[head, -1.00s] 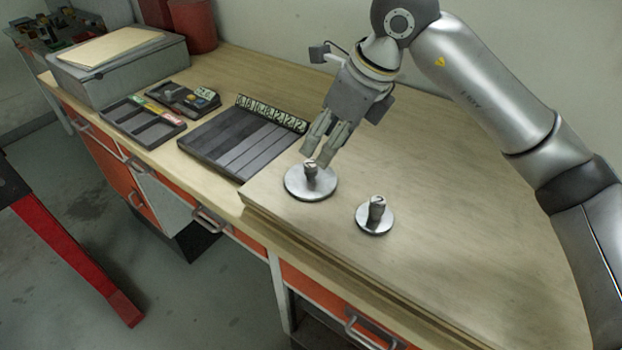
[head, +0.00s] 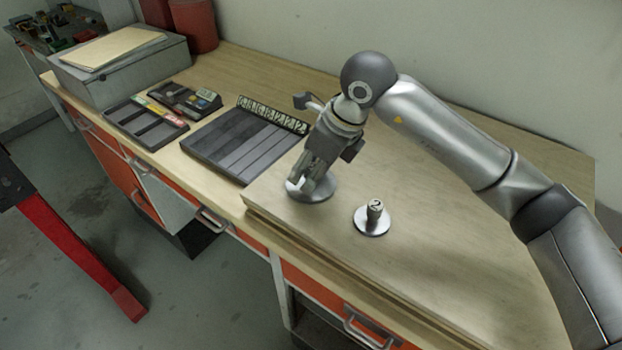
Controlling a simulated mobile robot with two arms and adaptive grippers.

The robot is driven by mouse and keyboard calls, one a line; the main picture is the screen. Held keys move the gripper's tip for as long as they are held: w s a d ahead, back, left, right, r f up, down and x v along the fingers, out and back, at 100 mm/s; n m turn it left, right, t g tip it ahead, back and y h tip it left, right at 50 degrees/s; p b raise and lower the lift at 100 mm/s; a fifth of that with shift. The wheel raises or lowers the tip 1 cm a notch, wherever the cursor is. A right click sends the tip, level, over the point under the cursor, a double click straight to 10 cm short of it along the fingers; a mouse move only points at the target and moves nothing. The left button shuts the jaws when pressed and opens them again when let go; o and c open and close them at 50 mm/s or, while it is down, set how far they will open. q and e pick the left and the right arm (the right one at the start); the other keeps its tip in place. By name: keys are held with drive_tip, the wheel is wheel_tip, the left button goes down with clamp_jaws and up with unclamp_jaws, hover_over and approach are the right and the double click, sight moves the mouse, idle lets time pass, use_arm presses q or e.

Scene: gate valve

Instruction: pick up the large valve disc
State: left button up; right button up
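The large valve disc (head: 322,188) is a round silvery plate lying flat on the raised wooden board, with a short stem at its centre. My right gripper (head: 309,184) is down over it from above, with its fingers at the stem. The fingers hide most of the stem, and I cannot tell whether they are closed on it. A smaller valve disc (head: 371,220) with an upright stem stands to the right, apart from the gripper. My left gripper is not in view.
A dark slotted tray (head: 232,146) with a numbered strip lies left of the gripper. Farther left are a small compartment tray (head: 146,122) and a grey box (head: 122,66). A red canister (head: 193,25) stands at the back. The wooden board (head: 450,240) is clear to the right.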

drive_tip(key=c, duration=0.7)
drive_tip(key=shift+w+r, duration=0.1)
clamp_jaws()
drive_tip(key=shift+r, duration=0.15)
